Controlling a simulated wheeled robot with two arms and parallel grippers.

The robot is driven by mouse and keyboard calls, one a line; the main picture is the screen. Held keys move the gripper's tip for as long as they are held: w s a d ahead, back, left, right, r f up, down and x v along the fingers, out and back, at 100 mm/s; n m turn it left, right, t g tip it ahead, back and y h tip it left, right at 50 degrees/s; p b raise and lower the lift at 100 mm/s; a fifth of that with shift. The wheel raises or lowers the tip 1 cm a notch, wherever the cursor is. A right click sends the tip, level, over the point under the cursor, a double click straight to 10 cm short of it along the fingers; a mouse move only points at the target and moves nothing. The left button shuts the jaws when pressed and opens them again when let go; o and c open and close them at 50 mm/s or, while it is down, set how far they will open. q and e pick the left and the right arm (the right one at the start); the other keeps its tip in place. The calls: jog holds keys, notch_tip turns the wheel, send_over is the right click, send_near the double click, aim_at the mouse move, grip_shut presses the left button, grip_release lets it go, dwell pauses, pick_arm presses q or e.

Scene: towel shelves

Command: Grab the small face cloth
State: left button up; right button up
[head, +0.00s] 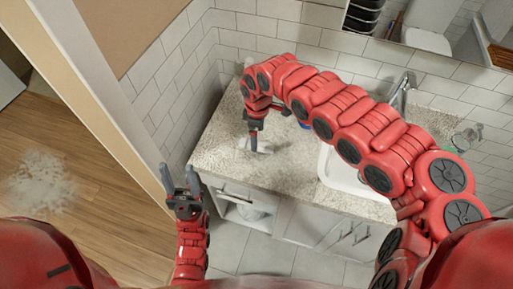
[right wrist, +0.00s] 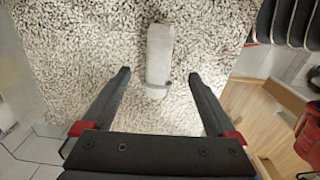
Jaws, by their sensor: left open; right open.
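A small pale grey folded cloth (right wrist: 160,52) lies on the speckled counter in the right wrist view. It is a narrow strip, with its near end between the fingertips of my right gripper (right wrist: 158,77). The fingers are open, one on each side and apart from it. In the head view my right gripper (head: 254,143) points down over the counter's left part, and a pale patch beside it (head: 266,148) looks like the cloth, partly hidden. My left gripper (head: 180,180) is open and empty, in front of the counter's left end.
The counter (head: 225,150) holds a white sink (head: 342,178) with a faucet (head: 400,92) to the right. A tiled wall stands behind. A wall edge (head: 110,110) is at the left.

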jog(key=f, duration=0.1)
jog(key=f+p, duration=0.1)
jog(key=f, duration=0.2)
jog(key=shift+a+f+p, duration=0.2)
jog(key=shift+a+p, duration=0.05)
jog(key=shift+p, duration=0.05)
jog(key=shift+d+f, duration=0.1)
jog(key=shift+f, duration=0.15)
jog(key=c, duration=1.4)
jog(key=shift+r, duration=0.1)
